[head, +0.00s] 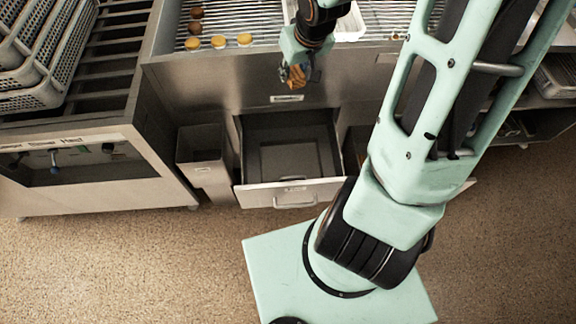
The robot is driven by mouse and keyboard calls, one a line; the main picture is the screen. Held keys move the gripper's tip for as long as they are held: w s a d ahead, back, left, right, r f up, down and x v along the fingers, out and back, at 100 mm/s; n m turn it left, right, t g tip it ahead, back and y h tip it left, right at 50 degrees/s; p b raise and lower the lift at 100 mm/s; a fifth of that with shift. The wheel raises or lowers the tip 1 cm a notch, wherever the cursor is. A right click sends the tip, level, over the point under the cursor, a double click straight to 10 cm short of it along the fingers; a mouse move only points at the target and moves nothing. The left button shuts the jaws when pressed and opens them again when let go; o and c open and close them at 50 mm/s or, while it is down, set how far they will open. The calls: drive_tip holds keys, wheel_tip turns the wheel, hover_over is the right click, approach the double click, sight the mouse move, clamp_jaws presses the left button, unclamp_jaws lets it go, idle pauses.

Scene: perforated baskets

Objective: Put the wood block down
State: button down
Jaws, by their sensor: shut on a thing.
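My gripper (284,73) hangs at the upper middle of the head view, pointing down. It is shut on a small orange-brown wood block (297,75), partly covered by the fingers. The block is held in front of the steel counter's upper front face, above an open drawer (262,187). The drawer is pulled out from the counter, and its grey inside looks empty. From this view I cannot tell the exact height of the block over the drawer.
Several round yellow and brown pieces (219,42) lie on the slatted counter top, near a white tray (350,25). A narrow grey bin (205,172) stands left of the drawer. Perforated baskets (40,85) are stacked at the far left. My arm hides the counter's right part.

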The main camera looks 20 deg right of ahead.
drive_tip(key=d+f+n+y+b, duration=0.1)
drive_tip(key=d+f+b, duration=0.25)
drive_tip(key=f, duration=0.65)
drive_tip(key=d+f+n+b, duration=0.2)
drive_tip(key=f+b, duration=0.3)
drive_tip(key=f, duration=0.5)
drive_tip(key=n+b, duration=0.2)
drive_tip(key=b, duration=1.6)
hover_over(274, 163)
drive_tip(key=s+d, duration=0.2)
drive_tip(key=shift+g+y, duration=0.4)
drive_tip(key=f, duration=2.6)
drive_tip(key=shift+w+a+f, duration=0.2)
drive_tip(key=shift+a+f, duration=0.05)
drive_tip(key=shift+f, duration=0.15)
drive_tip(key=shift+a+f+b, duration=0.15)
drive_tip(key=shift+f+b, duration=0.05)
drive_tip(key=shift+b, duration=0.15)
drive_tip(key=shift+w+a+f+b, duration=0.1)
drive_tip(key=shift+f+b, duration=0.75)
drive_tip(key=shift+f, duration=0.7)
